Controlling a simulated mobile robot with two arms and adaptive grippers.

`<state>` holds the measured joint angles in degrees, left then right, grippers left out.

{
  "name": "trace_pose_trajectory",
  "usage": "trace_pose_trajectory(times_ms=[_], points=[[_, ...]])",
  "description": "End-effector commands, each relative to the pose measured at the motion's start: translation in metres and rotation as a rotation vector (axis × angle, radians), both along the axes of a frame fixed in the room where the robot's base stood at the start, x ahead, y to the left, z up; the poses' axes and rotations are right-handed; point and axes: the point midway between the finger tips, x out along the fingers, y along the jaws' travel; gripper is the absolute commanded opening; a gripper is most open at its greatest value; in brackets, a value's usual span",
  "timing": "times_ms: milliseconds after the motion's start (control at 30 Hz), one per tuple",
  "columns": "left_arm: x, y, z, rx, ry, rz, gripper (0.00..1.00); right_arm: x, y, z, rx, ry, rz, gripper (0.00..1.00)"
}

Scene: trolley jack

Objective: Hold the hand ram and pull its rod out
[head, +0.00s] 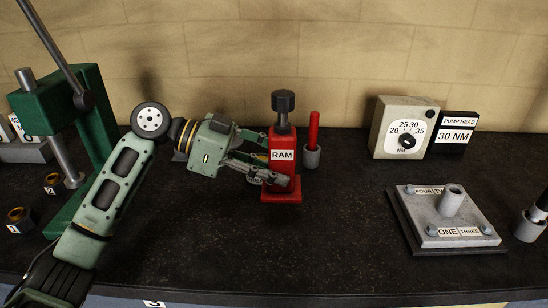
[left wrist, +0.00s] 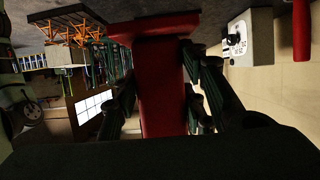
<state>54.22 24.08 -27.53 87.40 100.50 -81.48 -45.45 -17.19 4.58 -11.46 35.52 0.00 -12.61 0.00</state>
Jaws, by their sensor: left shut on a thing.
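The hand ram (head: 281,163) is a red block with a white RAM label, upright on a red foot on the dark bench. Its rod ends on top in a black knob (head: 283,102). My left gripper (head: 281,178) comes in from the left and is shut on the ram's body below the label. In the left wrist view the red ram body (left wrist: 163,95) stands between the two dark fingers. The rod and knob do not show in that view. My right gripper is not in view.
A red-handled tool stands in a grey holder (head: 311,157) just right of the ram. A green press (head: 85,120) stands at left. A dial box (head: 404,128) and a bolted plate (head: 445,218) are at right. Bench between ram and plate is clear.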

Motion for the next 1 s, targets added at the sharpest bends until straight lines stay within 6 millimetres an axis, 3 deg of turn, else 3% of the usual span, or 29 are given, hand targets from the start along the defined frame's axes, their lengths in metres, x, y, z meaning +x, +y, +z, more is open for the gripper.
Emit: trace_pose_trajectory(times_ms=[1000], points=[[0.000,0.000,-0.065,-0.007,-0.003,0.001,0.00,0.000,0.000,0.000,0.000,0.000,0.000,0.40]])
